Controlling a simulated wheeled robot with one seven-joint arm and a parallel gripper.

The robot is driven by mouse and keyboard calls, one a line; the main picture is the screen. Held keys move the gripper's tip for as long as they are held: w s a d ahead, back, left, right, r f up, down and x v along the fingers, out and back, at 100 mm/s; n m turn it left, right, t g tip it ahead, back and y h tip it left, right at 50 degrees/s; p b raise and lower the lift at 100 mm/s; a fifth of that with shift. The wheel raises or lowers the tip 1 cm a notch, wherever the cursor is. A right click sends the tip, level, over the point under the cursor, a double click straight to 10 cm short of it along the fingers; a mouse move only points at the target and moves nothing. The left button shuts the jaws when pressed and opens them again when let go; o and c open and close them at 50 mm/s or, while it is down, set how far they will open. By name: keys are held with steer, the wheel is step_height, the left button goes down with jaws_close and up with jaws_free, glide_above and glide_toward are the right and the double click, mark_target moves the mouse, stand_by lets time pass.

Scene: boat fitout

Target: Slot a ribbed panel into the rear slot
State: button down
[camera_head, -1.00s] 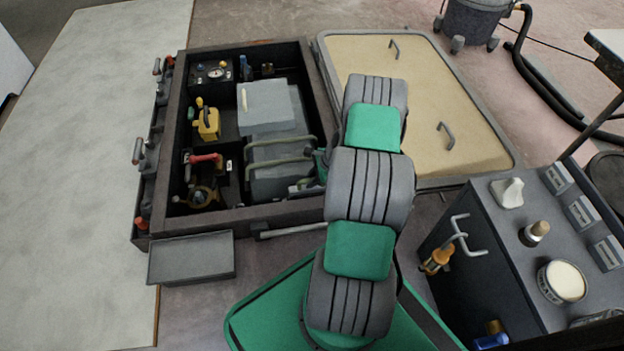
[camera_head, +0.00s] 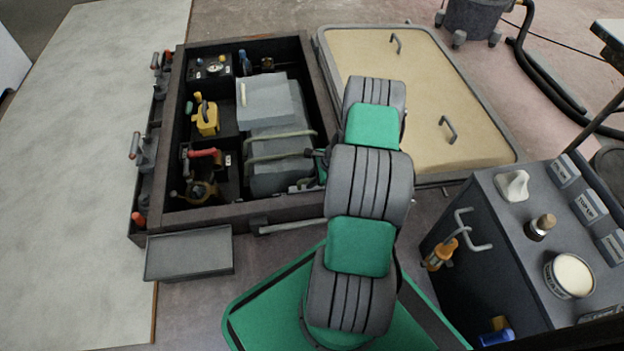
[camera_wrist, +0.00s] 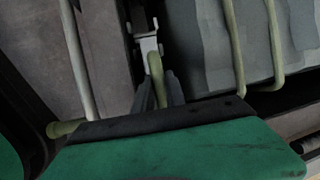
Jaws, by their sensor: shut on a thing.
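No ribbed panel can be made out for sure, and I cannot tell which opening is the rear slot. In the wrist view, my gripper (camera_wrist: 160,92) has its dark fingers closed around an olive, rounded bar (camera_wrist: 155,64) below a pale metal bracket (camera_wrist: 149,40). What the bar belongs to is unclear. In the head view, my arm hides most of the gripper, at the right inner wall of the dark open bay (camera_head: 215,217). A grey engine block (camera_head: 270,103) with olive pipes (camera_head: 280,135) stands just left of it.
A yellow pump (camera_head: 206,120) and gauge panel (camera_head: 212,68) fill the bay's left side. A tan hatch cover (camera_head: 420,100) lies behind my arm. A dark cabinet (camera_head: 480,215) carrying cans stands right. A grey tray (camera_head: 189,254) sits at the bay's front left. The pale floor left is clear.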

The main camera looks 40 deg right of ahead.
steer(key=shift+f, duration=1.15)
steer(key=c, duration=1.3)
jaws_free()
steer(key=shift+f, duration=0.1)
steer(key=shift+s, duration=0.1)
